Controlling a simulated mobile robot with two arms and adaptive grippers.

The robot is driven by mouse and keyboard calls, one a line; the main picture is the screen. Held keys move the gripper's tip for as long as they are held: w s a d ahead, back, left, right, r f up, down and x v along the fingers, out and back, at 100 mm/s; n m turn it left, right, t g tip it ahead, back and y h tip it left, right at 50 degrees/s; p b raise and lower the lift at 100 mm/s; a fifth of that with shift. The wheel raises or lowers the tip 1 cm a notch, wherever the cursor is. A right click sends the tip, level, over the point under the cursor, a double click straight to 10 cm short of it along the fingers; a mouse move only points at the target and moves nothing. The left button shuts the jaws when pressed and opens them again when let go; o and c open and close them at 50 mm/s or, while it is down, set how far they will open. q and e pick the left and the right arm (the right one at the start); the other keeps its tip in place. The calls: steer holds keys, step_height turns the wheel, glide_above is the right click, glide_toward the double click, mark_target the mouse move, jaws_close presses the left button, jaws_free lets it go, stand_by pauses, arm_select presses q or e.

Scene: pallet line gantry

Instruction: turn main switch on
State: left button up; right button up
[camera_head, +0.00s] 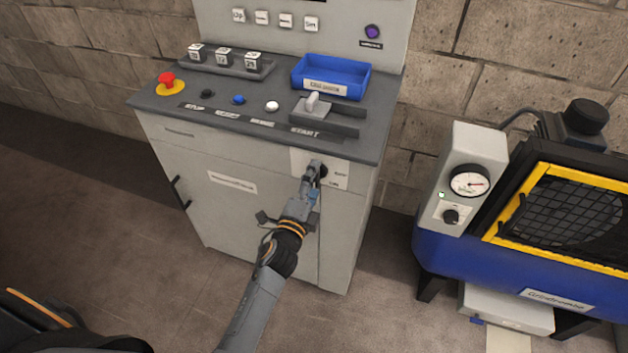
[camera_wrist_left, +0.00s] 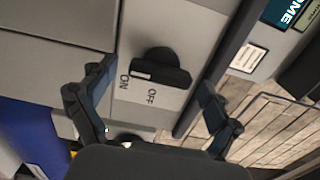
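The main switch (camera_wrist_left: 160,68) is a black rotary knob on a pale plate on the cabinet front, with ON and OFF printed beside it. In the left wrist view its bar lies nearly crosswise, with a white mark at its left end. In the head view the switch (camera_head: 322,171) is partly hidden by my left gripper (camera_head: 313,174). The left gripper (camera_wrist_left: 157,78) is open, one finger on each side of the switch. I cannot tell whether a finger touches it. My right gripper is not in view.
The console top (camera_head: 200,112) holds a red emergency button (camera_head: 167,81), several buttons, a lever (camera_head: 314,103) and a blue bin (camera_head: 332,75). A blue machine with a gauge (camera_head: 470,181) and yellow-framed grille stands at the right. Floor between is clear.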

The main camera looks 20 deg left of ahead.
arm_select(q)
steer(key=s, duration=0.7)
steer(key=shift+s, duration=0.3)
steer(key=shift+a, duration=0.1)
